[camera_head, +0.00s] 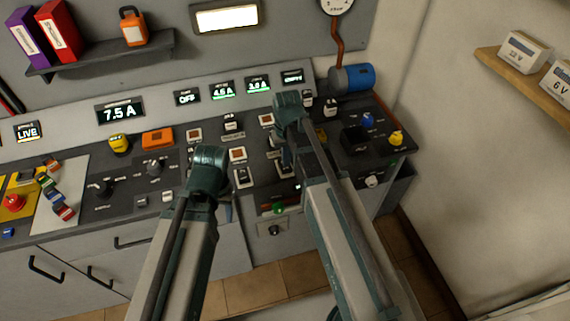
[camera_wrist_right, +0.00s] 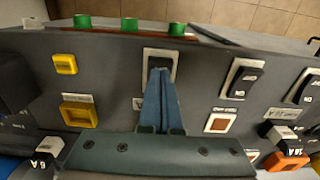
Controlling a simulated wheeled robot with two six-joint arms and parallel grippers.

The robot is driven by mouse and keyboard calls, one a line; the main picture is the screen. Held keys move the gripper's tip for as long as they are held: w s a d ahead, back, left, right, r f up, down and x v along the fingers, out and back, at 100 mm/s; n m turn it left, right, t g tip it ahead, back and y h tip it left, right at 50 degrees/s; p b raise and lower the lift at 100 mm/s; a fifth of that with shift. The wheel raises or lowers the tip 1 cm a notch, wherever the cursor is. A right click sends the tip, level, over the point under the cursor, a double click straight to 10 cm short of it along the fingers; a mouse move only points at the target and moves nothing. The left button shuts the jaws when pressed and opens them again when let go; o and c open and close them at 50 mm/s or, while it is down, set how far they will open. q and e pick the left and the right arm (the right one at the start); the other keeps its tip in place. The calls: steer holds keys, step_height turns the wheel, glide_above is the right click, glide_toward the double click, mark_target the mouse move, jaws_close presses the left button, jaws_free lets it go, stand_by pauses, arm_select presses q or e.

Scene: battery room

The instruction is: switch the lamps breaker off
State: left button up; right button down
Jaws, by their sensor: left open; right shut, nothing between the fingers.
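A dark rocker breaker (camera_wrist_right: 159,54) in a pale frame sits near the console's front edge in the right wrist view. My right gripper (camera_wrist_right: 160,72) is shut and empty, with its blue fingertips over the rocker's lower part. They appear to touch it, but any gap is hard to judge. The fingers hide most of the label below, so I cannot read whether it is the lamps breaker. In the head view my right gripper (camera_head: 285,160) is over the breaker panel. My left gripper (camera_head: 207,163) is left of it above the console, open, its fingers mostly hidden by the wrist.
Another rocker (camera_wrist_right: 237,79) with an ON mark and an orange indicator (camera_wrist_right: 219,123) are to the right. A yellow button (camera_wrist_right: 65,64) is left. Green cylinders (camera_wrist_right: 129,25) line the front edge. Lit displays (camera_head: 257,85) stand behind the panel. A blue cylinder (camera_head: 352,77) lies back right.

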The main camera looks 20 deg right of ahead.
steer(key=shift+f+b, duration=0.9)
steer(key=shift+f, duration=0.05)
steer(key=shift+r, duration=0.1)
stand_by(0.4)
step_height(320, 180, up, 7)
steer(key=p, duration=0.7)
steer(key=s+a+n+h, duration=0.1)
steer(key=s+a+n, duration=0.2)
steer(key=s+a, duration=0.7)
steer(key=s, duration=0.4)
steer(key=shift+s+a, duration=0.2)
steer(key=shift+a, duration=0.05)
